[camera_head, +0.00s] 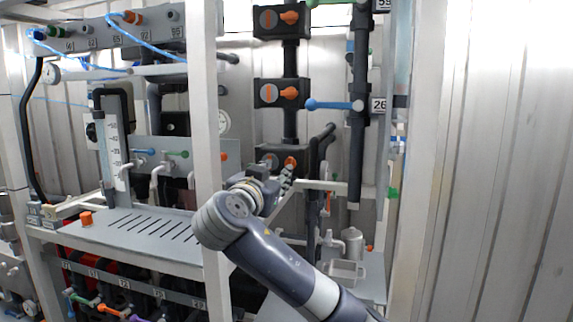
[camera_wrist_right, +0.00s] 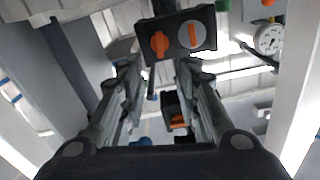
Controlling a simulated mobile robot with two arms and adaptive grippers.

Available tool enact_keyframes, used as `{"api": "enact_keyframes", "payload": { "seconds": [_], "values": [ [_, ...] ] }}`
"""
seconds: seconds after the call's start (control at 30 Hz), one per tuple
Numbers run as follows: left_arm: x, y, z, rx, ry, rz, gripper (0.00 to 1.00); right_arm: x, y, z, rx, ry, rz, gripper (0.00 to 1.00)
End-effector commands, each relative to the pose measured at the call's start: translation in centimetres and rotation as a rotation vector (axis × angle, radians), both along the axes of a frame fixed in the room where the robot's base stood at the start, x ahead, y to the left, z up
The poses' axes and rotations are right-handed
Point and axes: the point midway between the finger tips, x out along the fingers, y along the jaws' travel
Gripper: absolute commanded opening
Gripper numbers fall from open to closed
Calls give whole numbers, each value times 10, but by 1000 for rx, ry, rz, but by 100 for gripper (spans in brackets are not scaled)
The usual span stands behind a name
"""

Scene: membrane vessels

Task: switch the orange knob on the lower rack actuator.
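The lower rack actuator (camera_head: 272,154) is a black box, lowest of three stacked on a dark vertical pipe. Its orange knob (camera_head: 290,162) sits on its right side, just above my right gripper (camera_head: 284,178). In the right wrist view a black actuator box (camera_wrist_right: 180,38) shows at the top, with an orange knob (camera_wrist_right: 159,44) and a grey disc with an orange bar (camera_wrist_right: 196,34). My right gripper also shows there (camera_wrist_right: 158,72), its fingers apart with nothing between them. The knob lies beyond the fingertips, toward the left one. My left gripper is out of view.
The middle (camera_head: 279,93) and upper (camera_head: 281,20) actuators have similar orange knobs. A blue lever (camera_head: 330,105) sticks out right of the pipe. A white frame post (camera_head: 205,90) stands left of my right gripper. A pressure gauge (camera_wrist_right: 269,39) shows in the wrist view.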

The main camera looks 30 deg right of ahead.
Motion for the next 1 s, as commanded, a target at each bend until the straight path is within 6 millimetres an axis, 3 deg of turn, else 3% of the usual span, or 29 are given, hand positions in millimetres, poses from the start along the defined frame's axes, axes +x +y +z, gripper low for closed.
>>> {"api": "enact_keyframes", "payload": {
  "seconds": [0.3,0.5,0.93,1.0],
  "values": [
    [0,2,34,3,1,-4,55,39,-47,4,-3,8,-2,30],
    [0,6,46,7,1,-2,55,57,-67,2,-2,7,0,30],
    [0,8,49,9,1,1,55,64,-74,-1,0,5,4,30],
    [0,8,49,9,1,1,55,64,-74,-1,0,5,3,14]
  ]
}}
